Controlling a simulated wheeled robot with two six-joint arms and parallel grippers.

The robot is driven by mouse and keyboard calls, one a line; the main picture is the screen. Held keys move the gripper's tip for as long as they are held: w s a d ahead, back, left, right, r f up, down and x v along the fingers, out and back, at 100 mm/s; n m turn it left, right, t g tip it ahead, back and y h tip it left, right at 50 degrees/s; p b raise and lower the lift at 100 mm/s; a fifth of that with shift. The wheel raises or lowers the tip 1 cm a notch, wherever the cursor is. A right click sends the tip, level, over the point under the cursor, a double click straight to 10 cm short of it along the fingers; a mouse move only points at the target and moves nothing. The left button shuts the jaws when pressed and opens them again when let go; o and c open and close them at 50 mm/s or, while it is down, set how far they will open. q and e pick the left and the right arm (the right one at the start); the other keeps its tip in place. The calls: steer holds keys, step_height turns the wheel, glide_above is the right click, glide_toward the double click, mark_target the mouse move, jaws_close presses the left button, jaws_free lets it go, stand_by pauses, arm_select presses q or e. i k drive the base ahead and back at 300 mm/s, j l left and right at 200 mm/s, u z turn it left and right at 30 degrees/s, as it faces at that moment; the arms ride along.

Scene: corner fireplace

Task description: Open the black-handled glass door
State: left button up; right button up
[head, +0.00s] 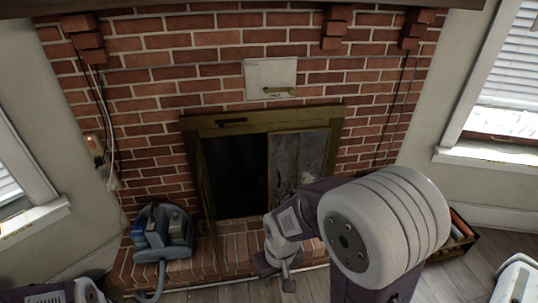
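The fireplace has a brass-coloured frame (225,131) set in the brick wall. A dark handle-like piece (232,122) shows on its top bar. The left half of the opening is dark; a narrow brass-edged panel (206,195) at its left side looks swung outward, seen nearly edge-on. A glass pane (284,160) fills the right half, partly hidden by my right arm. My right gripper (275,270) hangs over the hearth, below and in front of the opening. Its fingers are small and I cannot tell whether they are open. My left gripper is out of the picture; only its arm shows at lower left.
The brick hearth (222,257) juts out below the opening. A blue-grey vacuum-like appliance (162,235) with a hose stands at its left. A white plate (270,77) hangs above the frame. A dark box (456,243) sits on the floor at right.

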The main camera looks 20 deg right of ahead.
mark_target(285, 149)
steer(key=i+l, duration=0.3)
steer(key=i, duration=0.15)
steer(key=i+l, duration=0.65)
steer(key=i, duration=0.25)
